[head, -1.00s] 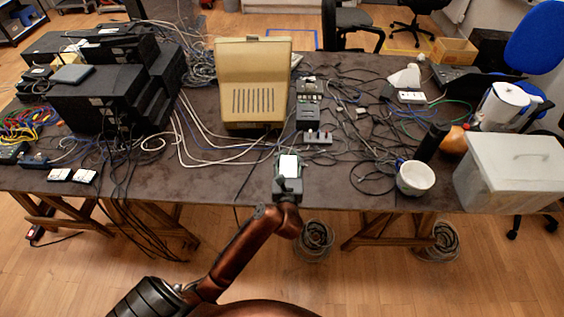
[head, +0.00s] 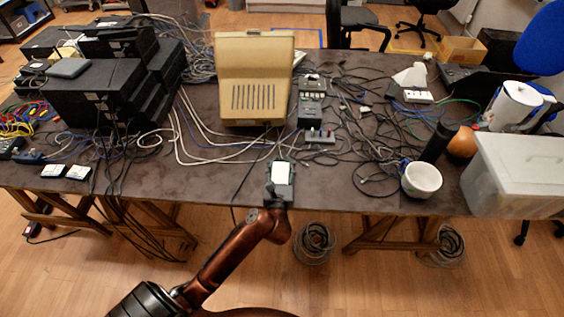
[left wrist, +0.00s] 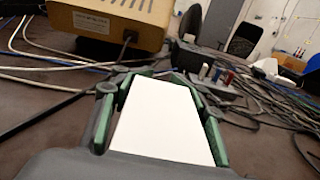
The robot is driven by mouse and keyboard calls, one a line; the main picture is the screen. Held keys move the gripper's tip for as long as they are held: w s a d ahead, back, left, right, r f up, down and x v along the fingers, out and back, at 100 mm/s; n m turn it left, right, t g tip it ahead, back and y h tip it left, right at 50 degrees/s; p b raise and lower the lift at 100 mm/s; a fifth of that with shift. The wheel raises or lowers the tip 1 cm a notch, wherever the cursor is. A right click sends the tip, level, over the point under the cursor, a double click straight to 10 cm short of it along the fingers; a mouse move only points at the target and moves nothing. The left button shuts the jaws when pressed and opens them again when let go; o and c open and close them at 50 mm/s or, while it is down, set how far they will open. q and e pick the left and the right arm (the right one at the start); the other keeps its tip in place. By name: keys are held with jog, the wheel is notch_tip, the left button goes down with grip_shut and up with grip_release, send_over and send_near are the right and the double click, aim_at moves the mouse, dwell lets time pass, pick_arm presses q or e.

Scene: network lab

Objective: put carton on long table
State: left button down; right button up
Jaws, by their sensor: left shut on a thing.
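The carton (head: 281,173) is a small white box with a plain top face. It shows large in the left wrist view (left wrist: 165,122). My left gripper (head: 281,168) is shut on it, with a green-lined finger along each side. The carton is over the front edge area of the long table (head: 215,185), whose dark brown top fills the middle of the head view. I cannot tell whether the carton touches the tabletop. My right gripper is not in view.
A beige monitor-like case (head: 254,80) stands behind the carton. Black boxes (head: 95,95) and cables crowd the left. A white bowl (head: 421,179), a dark cylinder (head: 436,142) and a lidded bin (head: 515,175) stand right. Bare tabletop lies left and right of the carton.

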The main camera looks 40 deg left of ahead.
aim_at(280, 180)
pick_arm(q)
jog(key=c, duration=1.2)
grip_release()
jog(key=shift+f, duration=0.1)
jog(key=shift+o, duration=0.2)
jog(key=shift+s+d, duration=0.25)
jog(key=shift+s, duration=0.1)
jog(key=p+v, duration=0.2)
jog(key=v, duration=0.9)
jog(key=shift+s, duration=0.1)
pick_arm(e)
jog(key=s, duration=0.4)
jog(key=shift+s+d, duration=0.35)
